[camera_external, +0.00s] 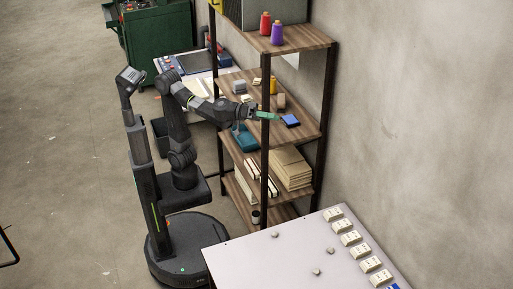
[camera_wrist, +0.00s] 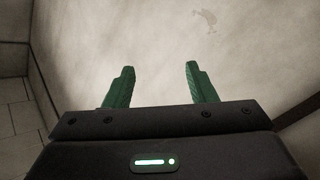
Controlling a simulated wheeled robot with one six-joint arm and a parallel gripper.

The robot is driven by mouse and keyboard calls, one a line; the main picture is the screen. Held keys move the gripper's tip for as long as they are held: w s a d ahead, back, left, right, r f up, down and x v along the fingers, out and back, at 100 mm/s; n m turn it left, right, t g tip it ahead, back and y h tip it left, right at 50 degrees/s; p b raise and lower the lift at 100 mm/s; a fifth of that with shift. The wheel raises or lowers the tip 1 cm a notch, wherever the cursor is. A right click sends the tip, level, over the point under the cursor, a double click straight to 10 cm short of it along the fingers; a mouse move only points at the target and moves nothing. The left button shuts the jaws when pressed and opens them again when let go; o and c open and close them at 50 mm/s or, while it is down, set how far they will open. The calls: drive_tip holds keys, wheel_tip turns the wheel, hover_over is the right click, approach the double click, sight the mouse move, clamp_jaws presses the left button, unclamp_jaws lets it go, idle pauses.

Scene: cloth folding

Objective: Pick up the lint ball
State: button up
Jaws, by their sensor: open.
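Three small grey lumps that look like lint balls lie apart on the pale table: one near its far edge (camera_external: 275,236), one toward its middle (camera_external: 331,252) and one nearer the camera (camera_external: 316,272). I cannot tell which one the task means. My gripper (camera_external: 268,116) is up at the shelf rack, well above and behind the table. In the wrist view its two green fingers (camera_wrist: 160,68) are apart with nothing between them. No lint ball shows in the wrist view, which faces a bare wall.
The shelf rack (camera_external: 264,160) has wooden boards and dark posts close around my arm. A blue item (camera_external: 290,120) lies on a shelf beside my gripper. Several white blocks (camera_external: 351,238) line the right side of the pale table (camera_external: 245,262). The table's middle is mostly clear.

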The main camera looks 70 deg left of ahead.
drive_tip(key=s+d+f+m+g+h, duration=0.1)
drive_tip(key=d+f+m+g, duration=0.5)
drive_tip(key=d+m, duration=0.4)
drive_tip(key=s+d+f+m+g+y+p, duration=0.1)
drive_tip(key=d+f+m+g, duration=0.1)
drive_tip(key=d+f+m, duration=0.5)
drive_tip(key=s+f+m+g+y+p, duration=0.1)
drive_tip(key=f+m+g+y, duration=0.3)
drive_tip(key=f, duration=0.7)
drive_tip(key=m+g+y+p, duration=0.2)
drive_tip(key=m+y, duration=0.7)
drive_tip(key=m, duration=0.5)
approach(274, 233)
drive_tip(key=f, duration=0.1)
drive_tip(key=s+f, duration=0.1)
drive_tip(key=shift+a+f, duration=0.2)
drive_tip(key=shift+f, duration=0.2)
drive_tip(key=shift+w+f+p, duration=0.2)
drive_tip(key=shift+f+p, duration=0.15)
drive_tip(key=shift+f, duration=1.25)
drive_tip(key=shift+w+f+p, duration=0.2)
drive_tip(key=shift+f+p, duration=0.1)
drive_tip(key=shift+f, duration=1.3)
clamp_jaws()
